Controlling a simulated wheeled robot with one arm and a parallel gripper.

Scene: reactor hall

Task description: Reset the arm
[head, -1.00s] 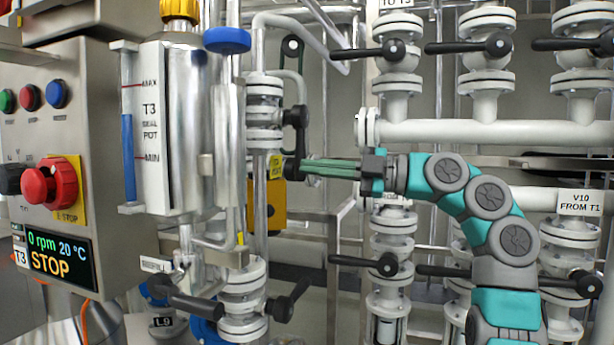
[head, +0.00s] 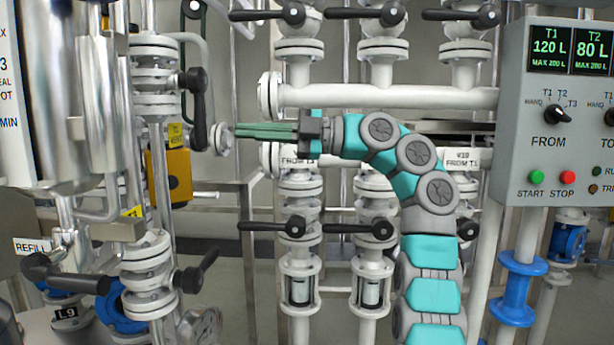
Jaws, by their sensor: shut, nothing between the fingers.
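My gripper (head: 238,130) is in the middle left of the head view, at the end of my teal and grey arm. The arm rises from the bottom right of centre, bends over at the top and points left. The long green fingers lie close together, shut, with nothing between them. The fingertips are in front of the gap between the left valve column and the white pipe manifold. I cannot tell how far they are from the black-handled valve (head: 193,100) to their left.
A white manifold pipe (head: 400,97) with several black-handled valves runs behind my arm. The steel seal pot (head: 70,100) and its piping stand at left. A grey control panel (head: 545,150) with T1 and T2 displays stands at right. A yellow box (head: 179,175) hangs behind the left pipes.

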